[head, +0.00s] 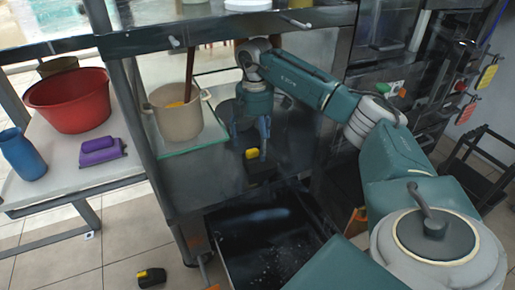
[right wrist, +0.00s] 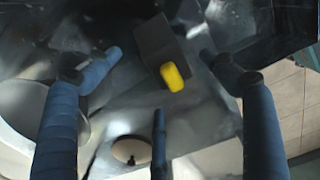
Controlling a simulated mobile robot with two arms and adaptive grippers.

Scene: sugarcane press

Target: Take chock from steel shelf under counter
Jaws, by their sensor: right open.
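A dark chock with a yellow end (head: 259,168) sits on the dark steel shelf (head: 200,182) under the counter. My right gripper (head: 251,140) hangs just above it, pointing down, with its fingers spread. In the right wrist view the chock (right wrist: 163,45) lies beyond and between the spread fingers of the right gripper (right wrist: 160,75), with its yellow end towards the middle. The fingers do not appear closed on it. A similar black and yellow chock (head: 151,277) lies on the floor at the lower left. My left gripper is not in view.
A beige pot (head: 177,118) stands on a glass board left of the gripper. A dark open bin (head: 262,250) lies below the shelf. The counter edge runs above my arm.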

